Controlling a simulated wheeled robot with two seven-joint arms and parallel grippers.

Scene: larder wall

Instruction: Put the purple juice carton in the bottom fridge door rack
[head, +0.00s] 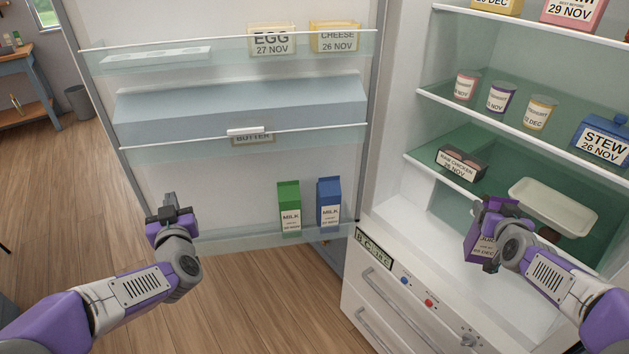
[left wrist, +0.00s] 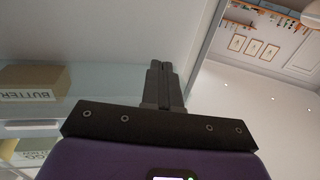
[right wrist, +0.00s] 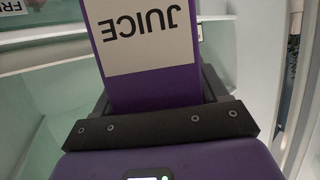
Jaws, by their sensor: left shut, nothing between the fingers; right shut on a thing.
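The purple juice carton (head: 484,247) is at the lower front of the fridge interior in the head view, partly hidden by my right gripper (head: 490,262). My right gripper is shut on the carton; its white JUICE label (right wrist: 145,35) shows upside down in the right wrist view. The bottom fridge door rack (head: 250,234) is on the open door at left. It holds a green milk carton (head: 289,207) and a blue milk carton (head: 328,203), both upright at its right part. My left gripper (head: 170,203) is shut and empty, in front of the rack's left end.
A white tray (head: 553,205), a raw chicken pack (head: 461,163) and a stew box (head: 603,140) are on the fridge shelves. A butter box (head: 253,139) is in the middle door compartment. The rack left of the green milk looks clear. Freezer drawers (head: 385,310) are below.

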